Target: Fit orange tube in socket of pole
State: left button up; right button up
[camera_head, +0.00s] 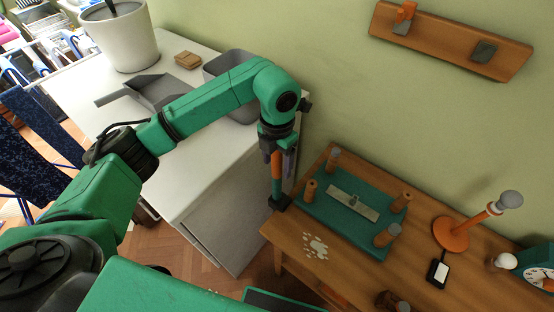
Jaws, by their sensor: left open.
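My left gripper (279,155) points down over the left end of the wooden table and is open. An upright orange tube (276,164) is directly below it, close to the fingers. Below the orange part is a darker shaft, which looks like the pole (276,188), rising from a black base (279,202) at the table's edge. The tube appears in line with the pole. The socket is too small to make out, so I cannot tell how deep the tube sits. A grey finger shows right of the tube. My right gripper is not in view.
A green mat (335,226) with several upright cylinders lies right of the pole. An orange stand (451,235) is further right. White bits (315,246) lie in front of the mat. A white cabinet (205,165) stands left; a wooden shelf (440,38) hangs on the wall.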

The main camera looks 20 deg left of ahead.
pick_arm(q)
jog(key=shift+r, duration=0.55)
notch_tip(320, 180, up, 8)
jog(key=shift+w+b, duration=0.1)
jog(key=shift+b, duration=0.9)
notch_tip(320, 180, up, 6)
jog(key=shift+f+p, duration=0.2)
jog(key=shift+p, duration=0.3)
jog(key=shift+f, duration=0.1)
